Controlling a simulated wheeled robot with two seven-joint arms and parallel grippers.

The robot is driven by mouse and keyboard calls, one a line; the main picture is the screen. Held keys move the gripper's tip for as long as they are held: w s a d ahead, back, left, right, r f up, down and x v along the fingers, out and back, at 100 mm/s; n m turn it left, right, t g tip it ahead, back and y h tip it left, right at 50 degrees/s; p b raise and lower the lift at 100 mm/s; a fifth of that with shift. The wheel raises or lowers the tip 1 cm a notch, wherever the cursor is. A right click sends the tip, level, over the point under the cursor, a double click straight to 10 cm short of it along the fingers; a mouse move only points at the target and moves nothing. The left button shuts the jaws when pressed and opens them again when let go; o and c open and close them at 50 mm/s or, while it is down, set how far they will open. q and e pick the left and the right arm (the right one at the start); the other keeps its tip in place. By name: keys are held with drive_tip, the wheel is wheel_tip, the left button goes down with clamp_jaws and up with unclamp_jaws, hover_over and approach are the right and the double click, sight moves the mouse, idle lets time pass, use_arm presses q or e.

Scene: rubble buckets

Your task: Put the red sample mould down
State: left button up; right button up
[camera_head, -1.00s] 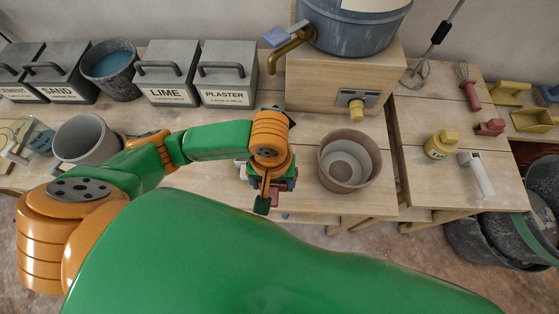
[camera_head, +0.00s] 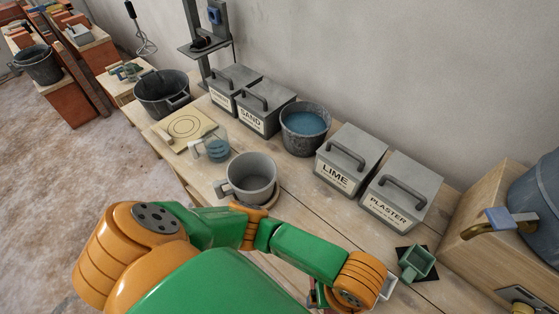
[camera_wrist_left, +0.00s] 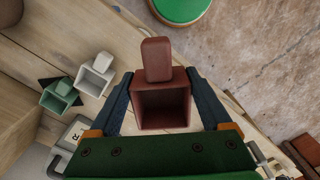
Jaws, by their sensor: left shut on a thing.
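The red sample mould (camera_wrist_left: 163,108) is a small open box with a block-shaped tab, seen in the left wrist view. My left gripper (camera_wrist_left: 160,76) is shut on it, one dark finger on each side. The mould shows over the bench's front edge, with floor beyond; its height cannot be told. In the head view my left arm hides most of the gripper and the mould. A green mould (camera_head: 416,262) stands on a dark square on the bench. A white mould (camera_head: 388,288) stands beside it, nearer my gripper. My right gripper is not in view.
The PLASTER box (camera_head: 402,190) and LIME box (camera_head: 350,160) stand behind the moulds. A grey mug-like pot (camera_head: 250,177), a bucket of blue liquid (camera_head: 304,128) and a glass jug (camera_head: 215,146) stand farther left. A wooden stand (camera_head: 490,245) is at the right.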

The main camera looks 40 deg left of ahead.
use_arm(q)
drive_tip(key=shift+a, duration=0.15)
drive_tip(key=w+f+b, duration=0.1)
drive_tip(key=w+b, duration=0.1)
drive_tip(key=w+f+b, duration=0.1)
drive_tip(key=f+b, duration=0.1)
drive_tip(key=shift+w+a, duration=0.15)
drive_tip(key=shift+w, duration=0.2)
drive_tip(key=w+a+f, duration=0.1)
drive_tip(key=w+f, duration=0.1)
drive_tip(key=w+a+f, duration=0.1)
drive_tip(key=w+a, duration=0.1)
drive_tip(key=w+a+f, duration=0.2)
drive_tip(key=w, duration=0.1)
drive_tip(key=shift+a+f+b, duration=0.15)
drive_tip(key=shift+f+b, duration=0.2)
drive_tip(key=shift+b, duration=0.05)
drive_tip(key=f, duration=0.2)
drive_tip(key=w+f+b, duration=0.1)
drive_tip(key=shift+f, duration=0.6)
drive_tip(key=shift+a, duration=0.15)
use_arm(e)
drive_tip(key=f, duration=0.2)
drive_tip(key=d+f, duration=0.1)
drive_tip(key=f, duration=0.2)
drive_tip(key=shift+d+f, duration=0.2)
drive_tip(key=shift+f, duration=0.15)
